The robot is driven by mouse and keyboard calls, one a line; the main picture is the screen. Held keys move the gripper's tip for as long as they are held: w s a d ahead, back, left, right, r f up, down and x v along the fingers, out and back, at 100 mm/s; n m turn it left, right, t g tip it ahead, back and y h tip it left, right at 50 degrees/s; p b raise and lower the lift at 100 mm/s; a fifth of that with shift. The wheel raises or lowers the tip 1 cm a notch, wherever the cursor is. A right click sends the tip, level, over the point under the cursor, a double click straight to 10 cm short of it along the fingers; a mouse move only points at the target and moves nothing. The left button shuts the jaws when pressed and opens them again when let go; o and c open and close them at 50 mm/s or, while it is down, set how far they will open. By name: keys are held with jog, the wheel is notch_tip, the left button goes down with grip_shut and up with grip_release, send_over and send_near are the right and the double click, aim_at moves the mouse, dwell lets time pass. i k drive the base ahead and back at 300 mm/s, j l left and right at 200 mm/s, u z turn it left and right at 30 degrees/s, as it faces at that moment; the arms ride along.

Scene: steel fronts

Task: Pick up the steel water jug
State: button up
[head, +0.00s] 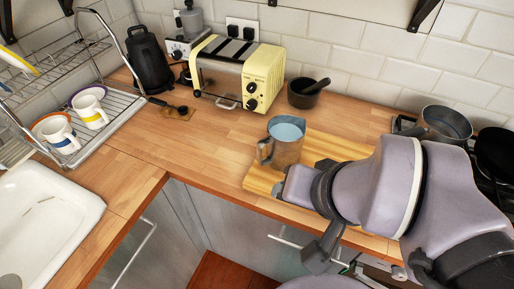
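The steel water jug (285,151) stands upright at the left part of a wooden board on the counter. It has a shiny metal body, a pale blue inside and a handle on its left side. My gripper (280,188) is at the end of my arm, just in front of the jug's base in the picture. My own arm links hide most of it, so its fingers cannot be made out. I cannot tell whether it touches the jug. The jug stands on the board and does not look lifted.
The wooden board (327,147) continues right under my arm. A steel pot (444,125) is at the right. A dish rack with mugs (58,133) and a white sink (45,215) are left.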

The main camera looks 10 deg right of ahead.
aim_at(280, 147)
jog(key=j+z, duration=0.45)
jog(key=k+j+z, duration=0.2)
jog(key=j+z, duration=0.3)
jog(key=l, duration=0.1)
